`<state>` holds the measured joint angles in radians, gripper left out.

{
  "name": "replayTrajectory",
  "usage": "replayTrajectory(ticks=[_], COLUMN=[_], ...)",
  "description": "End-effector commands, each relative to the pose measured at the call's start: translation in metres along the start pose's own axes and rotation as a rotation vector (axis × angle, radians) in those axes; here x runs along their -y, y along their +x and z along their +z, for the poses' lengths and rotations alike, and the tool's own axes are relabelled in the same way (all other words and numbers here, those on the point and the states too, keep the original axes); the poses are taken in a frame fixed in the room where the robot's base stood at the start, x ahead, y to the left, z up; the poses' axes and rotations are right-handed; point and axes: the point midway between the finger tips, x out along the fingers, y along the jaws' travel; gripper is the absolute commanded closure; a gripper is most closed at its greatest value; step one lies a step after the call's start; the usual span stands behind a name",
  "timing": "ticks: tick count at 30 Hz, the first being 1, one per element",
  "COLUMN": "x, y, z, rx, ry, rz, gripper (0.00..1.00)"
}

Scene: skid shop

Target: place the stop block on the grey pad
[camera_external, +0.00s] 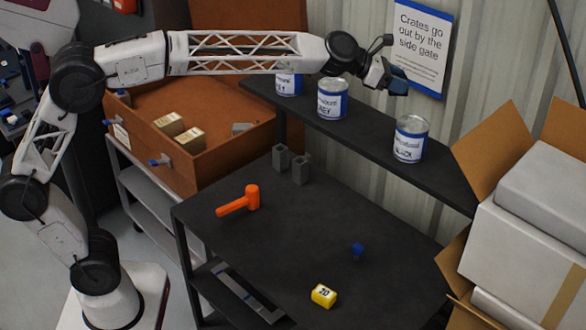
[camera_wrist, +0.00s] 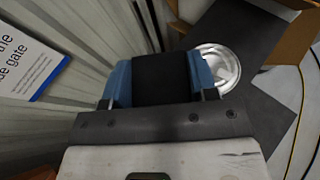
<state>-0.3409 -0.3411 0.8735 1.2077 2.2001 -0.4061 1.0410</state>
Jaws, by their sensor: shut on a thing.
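My gripper (camera_external: 399,82) is raised above the dark wall shelf, between the middle and right paint cans and near the wall sign. In the wrist view, its blue fingers (camera_wrist: 160,80) are shut on a black block, which I take to be the stop block (camera_wrist: 160,77). In the outside view the held block is hardly distinguishable at the fingers. I cannot clearly pick out the grey pad; a small flat grey piece (camera_external: 241,128) lies in the brown drawer, but I cannot tell if it is the pad.
Blue-and-white cans (camera_external: 332,98) stand on the shelf (camera_external: 373,129); one can top (camera_wrist: 220,64) shows beyond my right finger. Open cartons (camera_external: 530,225) stand right.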

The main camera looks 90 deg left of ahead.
Motion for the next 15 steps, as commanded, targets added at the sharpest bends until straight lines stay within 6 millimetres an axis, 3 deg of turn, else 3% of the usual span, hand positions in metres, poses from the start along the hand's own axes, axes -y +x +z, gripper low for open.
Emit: replayTrajectory(ticks=[1, 15], x=[-0.017, -0.154], y=[0.000, -0.009], z=[-0.003, -0.039], rx=[0.001, 0.001], ry=[-0.006, -0.042], rz=[0.012, 0.100], gripper=[0.84, 0.84])
